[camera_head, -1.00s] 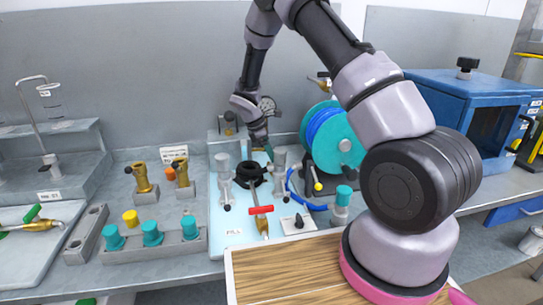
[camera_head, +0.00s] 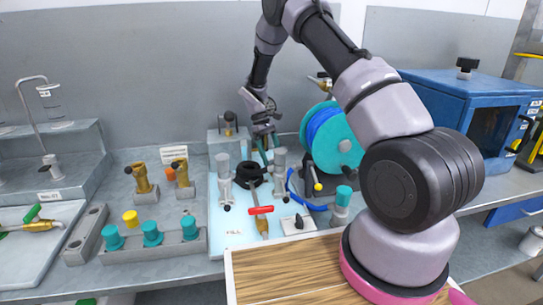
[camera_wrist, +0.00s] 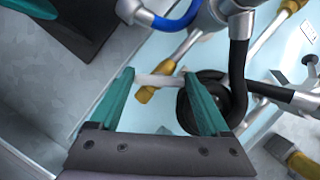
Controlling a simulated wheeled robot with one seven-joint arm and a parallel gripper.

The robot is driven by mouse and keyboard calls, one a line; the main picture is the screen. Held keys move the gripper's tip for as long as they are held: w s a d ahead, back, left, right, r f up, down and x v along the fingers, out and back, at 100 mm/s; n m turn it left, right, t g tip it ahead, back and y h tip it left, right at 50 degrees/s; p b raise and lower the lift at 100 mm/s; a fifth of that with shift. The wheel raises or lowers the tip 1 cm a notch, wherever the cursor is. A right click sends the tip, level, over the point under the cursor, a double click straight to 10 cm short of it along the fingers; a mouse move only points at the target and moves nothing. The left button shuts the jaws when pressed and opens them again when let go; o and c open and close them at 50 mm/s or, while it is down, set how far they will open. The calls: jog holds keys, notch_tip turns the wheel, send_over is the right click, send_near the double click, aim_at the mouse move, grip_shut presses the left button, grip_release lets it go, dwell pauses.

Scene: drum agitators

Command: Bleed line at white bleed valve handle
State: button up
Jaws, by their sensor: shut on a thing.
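The white bleed valve handle (camera_wrist: 158,80) shows in the wrist view as a pale bar reaching from one teal fingertip to the other. My gripper (camera_wrist: 160,86) is shut on it, with a finger at each end of the bar. A brass fitting (camera_wrist: 146,95) lies just below the bar. In the head view my gripper (camera_head: 263,150) is at the back of the pale blue board (camera_head: 228,240), behind the black coiled hose (camera_head: 249,174). The handle itself is hidden or too small to make out there.
A grey metal fitting (camera_head: 223,172) stands left of my gripper and another (camera_head: 280,168) to the right. A red-handled valve (camera_head: 260,210) is in front. The teal and blue hose reel (camera_head: 332,138) is close on the right. Black and blue hoses pass near my fingers in the wrist view.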

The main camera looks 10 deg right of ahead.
jog(key=m+y, duration=0.1)
jog(key=m, duration=0.2)
jog(key=m+y, duration=0.1)
jog(key=m, duration=0.3)
jog(key=shift+w+d+g+y, duration=0.1)
jog(key=shift+g+y, duration=0.2)
jog(key=shift+y, duration=0.1)
dwell(0.3)
jog(key=o, duration=1.2)
jog(key=v, duration=1)
jog(key=shift+w+r, duration=0.2)
jog(key=shift+r, duration=0.15)
